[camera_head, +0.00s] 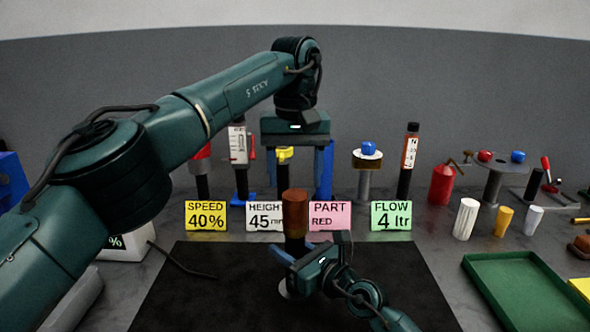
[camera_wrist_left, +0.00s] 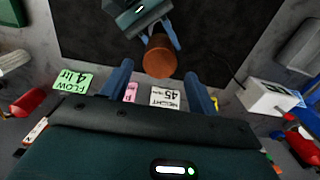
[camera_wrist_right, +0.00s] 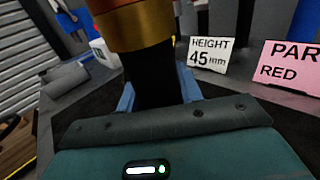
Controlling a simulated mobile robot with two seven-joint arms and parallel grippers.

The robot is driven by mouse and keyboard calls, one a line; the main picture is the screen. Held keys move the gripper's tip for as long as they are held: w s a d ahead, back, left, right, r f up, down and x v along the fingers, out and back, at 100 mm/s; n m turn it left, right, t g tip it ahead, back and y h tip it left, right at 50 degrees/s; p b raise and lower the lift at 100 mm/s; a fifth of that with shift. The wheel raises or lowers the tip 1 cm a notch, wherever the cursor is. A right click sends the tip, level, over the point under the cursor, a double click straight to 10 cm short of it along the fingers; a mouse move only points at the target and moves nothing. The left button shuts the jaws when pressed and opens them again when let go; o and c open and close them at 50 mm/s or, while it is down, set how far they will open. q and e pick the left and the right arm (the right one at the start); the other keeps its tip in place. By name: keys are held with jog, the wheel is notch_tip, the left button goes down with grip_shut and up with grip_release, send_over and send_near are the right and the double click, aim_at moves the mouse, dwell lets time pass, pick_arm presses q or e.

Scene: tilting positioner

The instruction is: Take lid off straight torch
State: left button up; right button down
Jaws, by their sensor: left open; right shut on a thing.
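The straight torch stands upright over the black mat, with a dark body (camera_wrist_right: 153,80) and a brown-orange lid (camera_head: 294,202) on top. A gold band shows below the lid in the right wrist view (camera_wrist_right: 140,25). My right gripper (camera_head: 294,252) is shut around the dark body, below the lid. My left gripper (camera_head: 297,180) is open and points down above the torch, apart from the lid. In the left wrist view the lid (camera_wrist_left: 158,57) shows just beyond the gap between the blue fingers. The torch's lower end is partly hidden by my right gripper.
A black mat (camera_head: 195,290) covers the front middle. Sign cards, including the yellow speed card (camera_head: 206,216) and the green flow card (camera_head: 391,216), stand behind it. A green tray (camera_head: 480,268) lies at right. Several stands and cylinders line the back.

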aim_at(295, 196)
pick_arm(q)
notch_tip(295, 196, down, 8)
jog(key=shift+r, duration=0.15)
dwell(0.4)
